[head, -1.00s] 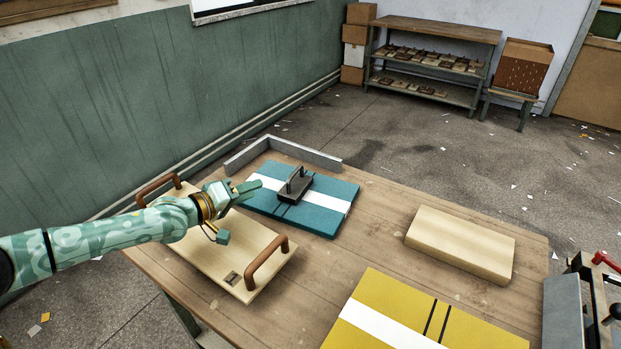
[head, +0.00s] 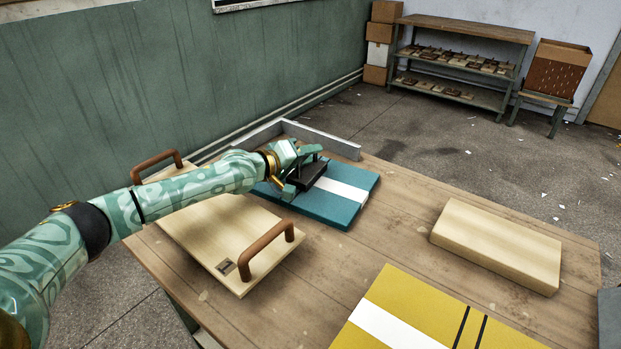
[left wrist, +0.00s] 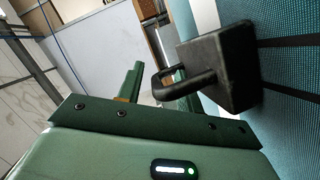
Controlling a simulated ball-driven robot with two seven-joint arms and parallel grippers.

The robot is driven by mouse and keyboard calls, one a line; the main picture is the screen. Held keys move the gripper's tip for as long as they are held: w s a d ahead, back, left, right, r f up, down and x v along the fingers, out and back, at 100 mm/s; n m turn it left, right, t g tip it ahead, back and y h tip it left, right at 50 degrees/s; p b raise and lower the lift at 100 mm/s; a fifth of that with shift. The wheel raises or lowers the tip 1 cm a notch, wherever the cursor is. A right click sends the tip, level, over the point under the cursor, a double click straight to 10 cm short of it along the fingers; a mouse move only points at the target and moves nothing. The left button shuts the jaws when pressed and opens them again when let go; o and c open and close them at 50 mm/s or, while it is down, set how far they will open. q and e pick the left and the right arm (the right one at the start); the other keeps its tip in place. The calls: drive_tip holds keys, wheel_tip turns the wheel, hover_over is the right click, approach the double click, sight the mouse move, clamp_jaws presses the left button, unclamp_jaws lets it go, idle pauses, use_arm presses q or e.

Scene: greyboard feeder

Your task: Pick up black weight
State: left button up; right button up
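The black weight (head: 312,177), a dark block with a bar handle, sits on the teal board with a white stripe (head: 335,207). My left gripper (head: 303,170) is at the weight, its two fingers spread apart on either side of the handle area in the head view, partly hiding the weight. In the left wrist view the weight (left wrist: 226,68) is at the upper right with its handle toward the gripper. There the left gripper (left wrist: 158,88) shows a gap between its fingers, with the handle near the right finger. I cannot tell whether they touch. My right gripper is not in view.
A wooden board with two brown handles (head: 215,235) lies under my left arm. A grey metal angle (head: 318,139) stands behind the teal board. A pale wooden block (head: 498,240) and a yellow board (head: 425,310) lie to the right. Bare tabletop lies between them.

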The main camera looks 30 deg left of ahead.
use_arm(q)
drive_tip(key=shift+r, duration=0.2)
drive_tip(key=shift+w, duration=0.1)
clamp_jaws()
drive_tip(key=shift+f, duration=0.15)
idle(1.0)
drive_tip(key=shift+r, duration=0.25)
